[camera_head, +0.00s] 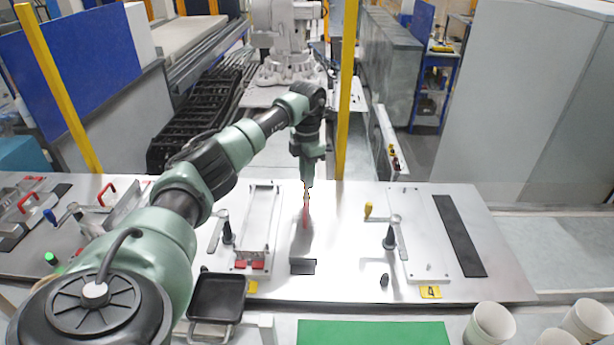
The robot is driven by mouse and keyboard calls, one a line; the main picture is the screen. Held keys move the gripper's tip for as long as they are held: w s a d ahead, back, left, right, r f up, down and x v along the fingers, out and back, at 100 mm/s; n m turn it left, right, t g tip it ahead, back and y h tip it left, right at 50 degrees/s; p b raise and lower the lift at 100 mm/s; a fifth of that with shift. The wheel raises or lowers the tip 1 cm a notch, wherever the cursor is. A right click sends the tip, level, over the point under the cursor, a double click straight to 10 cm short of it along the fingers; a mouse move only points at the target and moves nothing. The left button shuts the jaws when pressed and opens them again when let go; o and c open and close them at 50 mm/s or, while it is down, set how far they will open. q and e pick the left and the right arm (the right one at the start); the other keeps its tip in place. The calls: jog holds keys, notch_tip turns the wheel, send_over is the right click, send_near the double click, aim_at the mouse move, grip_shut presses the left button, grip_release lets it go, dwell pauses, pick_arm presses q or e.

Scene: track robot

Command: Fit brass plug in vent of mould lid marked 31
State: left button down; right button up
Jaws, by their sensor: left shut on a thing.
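My left gripper (307,190) reaches down over the middle of the metal table (345,230). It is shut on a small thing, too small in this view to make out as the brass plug. A thin red shape (305,214) shows just below the fingertips; I cannot tell whether it is held, lies on the table or is a reflection. I cannot make out a lid marked 31 or its vent. A yellow tag (430,292) at the front right reads 4. My right gripper is not in view.
A clamp fixture (262,215) stands left of the gripper and another (405,235) to the right. A black strip (460,235) lies at the right. A black tray (217,298), a green mat (372,333) and white cups (490,325) are in front. A yellow post (347,90) rises behind the table.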

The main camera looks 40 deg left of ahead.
pick_arm(q)
jog(key=shift+f, duration=0.55)
dwell(0.6)
jog(key=shift+f+b, duration=0.4)
jog(key=shift+f, duration=0.05)
dwell(0.4)
jog(key=c, duration=1.3)
grip_release()
jog(key=shift+r, duration=0.1)
jog(key=shift+r, duration=0.25)
notch_tip(320, 180, up, 6)
jog(key=b, duration=0.3)
jog(key=shift+r, duration=0.55)
